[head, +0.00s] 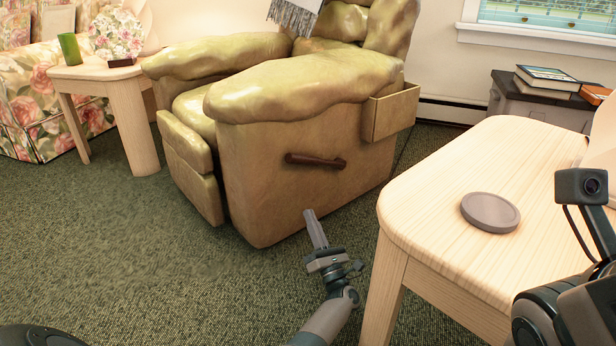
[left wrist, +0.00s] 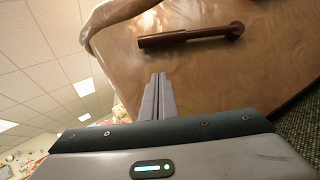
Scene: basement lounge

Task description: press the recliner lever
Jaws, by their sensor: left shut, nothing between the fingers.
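The recliner (head: 290,170) is tan-yellow leather and stands in the middle of the head view, with its side facing me. Its lever (head: 316,161) is a dark brown bar on that side panel, lying roughly level. The lever also shows near the top of the left wrist view (left wrist: 190,36). My left gripper (head: 314,228) is shut and empty. It appears below the lever in the head view, and its fingers point towards the side panel in the left wrist view, apart from the lever. My right gripper is not visible; part of my right arm shows at the right edge.
A light wooden table (head: 440,200) with a grey round disc (head: 490,211) stands right of my left gripper. A side table (head: 100,75) and a floral sofa (head: 35,100) are at the left. A side pocket (head: 391,112) sticks out from the recliner. Carpet is clear at front left.

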